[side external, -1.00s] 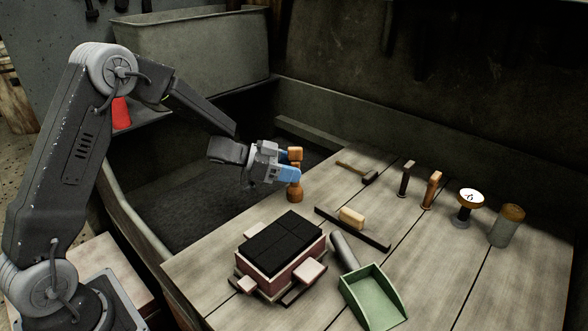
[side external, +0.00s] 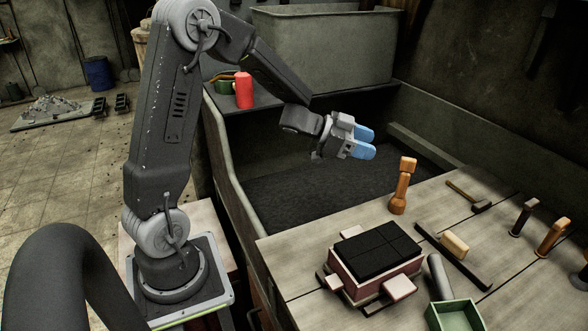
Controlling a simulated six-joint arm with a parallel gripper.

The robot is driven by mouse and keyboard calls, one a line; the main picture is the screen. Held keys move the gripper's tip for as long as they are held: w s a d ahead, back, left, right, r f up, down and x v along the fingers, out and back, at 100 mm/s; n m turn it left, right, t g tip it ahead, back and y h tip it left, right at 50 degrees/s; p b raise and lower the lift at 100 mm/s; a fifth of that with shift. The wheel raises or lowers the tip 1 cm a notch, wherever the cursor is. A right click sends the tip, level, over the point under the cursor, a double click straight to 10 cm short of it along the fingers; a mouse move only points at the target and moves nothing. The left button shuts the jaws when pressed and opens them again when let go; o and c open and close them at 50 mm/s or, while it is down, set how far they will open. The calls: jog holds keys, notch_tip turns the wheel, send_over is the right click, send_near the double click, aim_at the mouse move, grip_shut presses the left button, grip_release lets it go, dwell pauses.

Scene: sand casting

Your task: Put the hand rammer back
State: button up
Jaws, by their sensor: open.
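The hand rammer (side external: 402,188), a wooden piece with a block-like top and a wider rounded foot, stands on the wooden bench near its far left edge, behind the moulding flask. It looks upright or slightly tilted. My gripper (side external: 364,143) is open, its two blue fingers apart and empty. It is in the air to the left of the rammer and higher in the picture, not touching it, over the dark sand bin.
The black-topped flask (side external: 377,252) is on the bench with small blocks around it. A red can (side external: 243,90) stands behind my arm.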

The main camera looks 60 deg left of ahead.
jog(key=s+r+n+y, duration=0.6)
jog(key=r+y, duration=0.3)
jog(key=s+d+f+n+g+h, duration=0.1)
jog(key=s+d+g, duration=0.2)
jog(key=s, duration=0.7)
jog(key=s+d+f+g, duration=0.2)
jog(key=s+d+g, duration=0.1)
jog(key=s+d, duration=0.4)
jog(key=s, duration=0.3)
jog(key=shift+f+n+g+h, duration=0.15)
jog(key=shift+n+g+h, duration=0.25)
